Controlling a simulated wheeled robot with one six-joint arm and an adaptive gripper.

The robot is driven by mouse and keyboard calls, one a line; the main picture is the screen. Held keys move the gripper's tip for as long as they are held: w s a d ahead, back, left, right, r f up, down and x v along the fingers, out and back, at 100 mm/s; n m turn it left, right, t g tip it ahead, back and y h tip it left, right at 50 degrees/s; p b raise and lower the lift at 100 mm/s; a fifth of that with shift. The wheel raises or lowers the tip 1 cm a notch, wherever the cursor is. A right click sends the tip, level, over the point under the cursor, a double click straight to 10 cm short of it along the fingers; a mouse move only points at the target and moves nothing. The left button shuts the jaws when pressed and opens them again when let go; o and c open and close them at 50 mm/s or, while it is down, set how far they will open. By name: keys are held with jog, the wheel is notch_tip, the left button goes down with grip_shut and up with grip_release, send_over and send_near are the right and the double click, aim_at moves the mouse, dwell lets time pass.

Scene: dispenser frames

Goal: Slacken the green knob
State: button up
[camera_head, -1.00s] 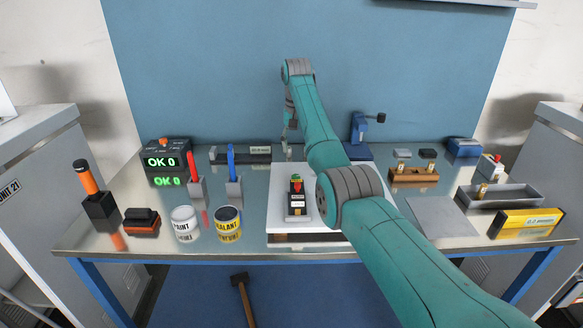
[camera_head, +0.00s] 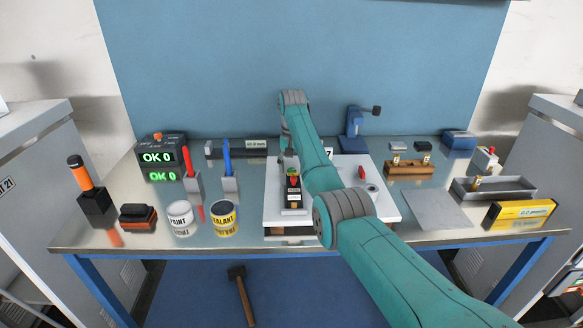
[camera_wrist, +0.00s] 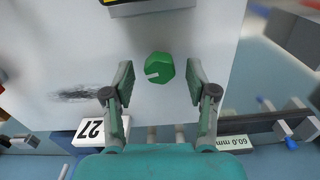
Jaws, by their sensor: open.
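The green knob (camera_wrist: 159,67) shows in the wrist view as a round, faceted cap with a pale mark towards its lower left. It sits over the white board (camera_wrist: 60,50). My gripper (camera_wrist: 160,72) is open, with one finger on each side of the knob and a visible gap to each. How far the fingertips are above the board, I cannot tell. I cannot pick out the knob clearly there.
A box edge with a yellow-black strip (camera_wrist: 150,8) lies close to the knob. A "27" plate (camera_wrist: 92,130) and a dark rail (camera_wrist: 262,122) lie near my gripper. A red handle (camera_head: 361,173) stands on the board's right. Cans (camera_head: 223,218) stand left of the board.

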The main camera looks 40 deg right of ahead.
grip_shut()
jog(key=shift+m, duration=0.4)
jog(key=m, duration=0.4)
jog(key=shift+m, duration=0.3)
jog(key=m, duration=0.4)
jog(key=shift+s, duration=0.1)
jog(key=m, duration=0.5)
jog(key=shift+s+m, duration=0.1)
jog(key=shift+m, duration=2.6)
